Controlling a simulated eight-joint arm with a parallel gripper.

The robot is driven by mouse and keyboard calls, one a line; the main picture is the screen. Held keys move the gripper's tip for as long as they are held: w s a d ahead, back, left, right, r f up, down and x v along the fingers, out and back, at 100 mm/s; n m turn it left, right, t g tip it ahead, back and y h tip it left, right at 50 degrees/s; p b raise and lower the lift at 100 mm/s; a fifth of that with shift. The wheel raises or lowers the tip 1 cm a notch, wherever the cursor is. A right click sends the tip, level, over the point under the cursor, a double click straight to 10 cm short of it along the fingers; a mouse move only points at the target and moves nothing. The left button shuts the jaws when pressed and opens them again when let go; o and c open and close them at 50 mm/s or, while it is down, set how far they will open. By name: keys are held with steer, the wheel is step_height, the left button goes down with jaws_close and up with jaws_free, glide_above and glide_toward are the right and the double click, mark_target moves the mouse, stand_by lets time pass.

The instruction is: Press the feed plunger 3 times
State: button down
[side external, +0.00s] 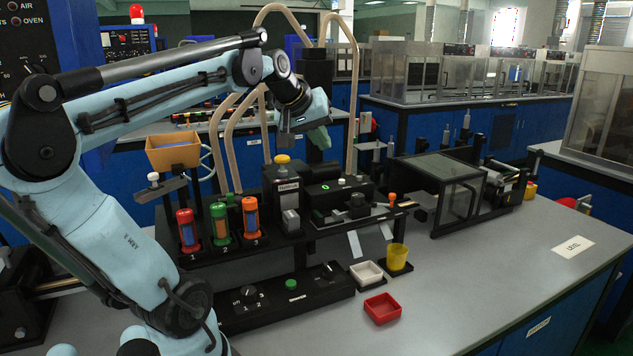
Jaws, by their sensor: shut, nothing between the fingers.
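My gripper (319,138) is at the end of the blue arm, in the air above the black machine (340,190) in the middle of the bench. It is shut and empty, angled downward, and its fingertips are small and dark here. A yellow knob (283,159) stands on top of a labelled black block, below and left of my gripper. I cannot tell from this view which one is the feed plunger. My gripper touches none of them.
Red, green and orange canisters (221,223) stand left. In front is a control box with a green button (291,284). White (366,273) and red (382,308) trays and a yellow cup (397,257) sit right of it. Pale hoses (351,90) arch near my gripper.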

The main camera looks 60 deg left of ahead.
mark_target(279, 157)
steer(key=s+a+r+n+y, duration=0.1)
steer(key=s+a+r+n, duration=0.1)
steer(key=a, duration=0.3)
steer(key=s+a+r+n+y, duration=0.1)
steer(key=s+a+r+n, duration=0.2)
steer(key=a+r, duration=0.1)
steer(key=shift+s+a+r+n+g, duration=0.25)
steer(key=shift+a+r+n+g, duration=0.1)
steer(key=shift+a, duration=0.4)
steer(key=shift+f, duration=0.1)
steer(key=shift+f, duration=4.35)
steer(key=shift+f, duration=0.4)
steer(key=shift+f, duration=1.25)
steer(key=shift+r, duration=1.7)
